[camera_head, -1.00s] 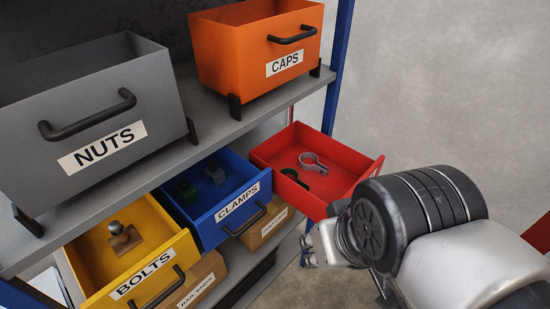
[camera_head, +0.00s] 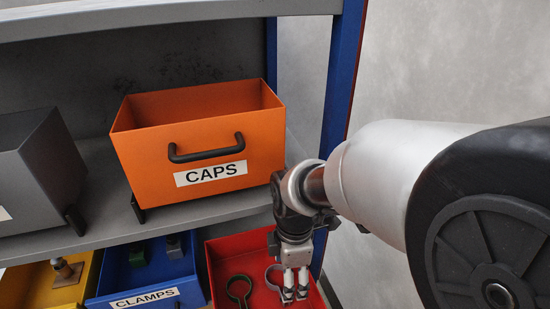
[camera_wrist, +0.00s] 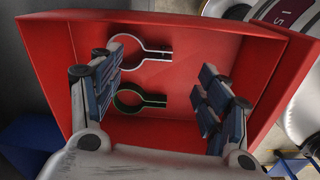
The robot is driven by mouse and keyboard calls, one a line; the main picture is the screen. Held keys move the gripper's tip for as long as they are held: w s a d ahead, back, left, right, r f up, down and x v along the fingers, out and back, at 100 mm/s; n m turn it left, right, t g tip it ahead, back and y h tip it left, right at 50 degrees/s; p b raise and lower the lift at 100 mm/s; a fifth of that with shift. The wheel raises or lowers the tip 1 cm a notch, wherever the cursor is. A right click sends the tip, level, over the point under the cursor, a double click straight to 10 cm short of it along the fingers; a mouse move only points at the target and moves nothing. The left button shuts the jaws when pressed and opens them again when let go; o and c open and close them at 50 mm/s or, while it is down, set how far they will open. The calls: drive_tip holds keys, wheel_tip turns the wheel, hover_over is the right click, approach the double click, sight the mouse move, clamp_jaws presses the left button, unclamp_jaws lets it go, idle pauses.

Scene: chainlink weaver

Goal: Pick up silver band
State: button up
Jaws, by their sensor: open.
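The silver band (camera_head: 267,277), an open ring clamp with a short stem, lies in the red bin (camera_head: 222,247), partly hidden behind my gripper (camera_head: 289,287) in the head view. In the wrist view the silver band (camera_wrist: 157,54) lies on the bin floor in the upper part, its ring partly behind the left finger. A dark band (camera_wrist: 152,100) of like shape lies below it, and left of it in the head view (camera_head: 230,286). My gripper (camera_wrist: 160,92) is open over the bin, fingers on both sides of the view, holding nothing.
The orange CAPS bin (camera_head: 200,145) stands on the shelf (camera_head: 100,240) above and left of my gripper. The blue CLAMPS bin (camera_head: 150,293) adjoins on the left, with a yellow bin (camera_head: 30,285) beyond. A blue post (camera_head: 343,90) rises close behind my wrist.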

sight(275, 267)
drive_tip(key=shift+w+a+f+n, duration=0.25)
drive_tip(key=shift+a+f+n, duration=0.25)
drive_tip(key=shift+f+n, duration=0.35)
drive_tip(key=shift+s+a+f+b, duration=0.1)
drive_tip(key=shift+f+b, duration=0.1)
drive_tip(key=shift+f, duration=0.3)
drive_tip(key=shift+a+f+b, duration=0.1)
drive_tip(key=shift+f+b, duration=0.05)
drive_tip(key=shift+f, duration=0.3)
drive_tip(key=f+b, duration=0.1)
drive_tip(key=f, duration=0.3)
drive_tip(key=f+b, duration=0.1)
drive_tip(key=shift+w+f+b, duration=0.25)
drive_tip(key=shift+f+b, duration=0.05)
drive_tip(key=shift+f, duration=0.1)
drive_tip(key=shift+r, duration=0.1)
drive_tip(key=shift+d, duration=0.1)
drive_tip(key=shift+c, duration=0.4)
drive_tip(key=c, duration=1.1)
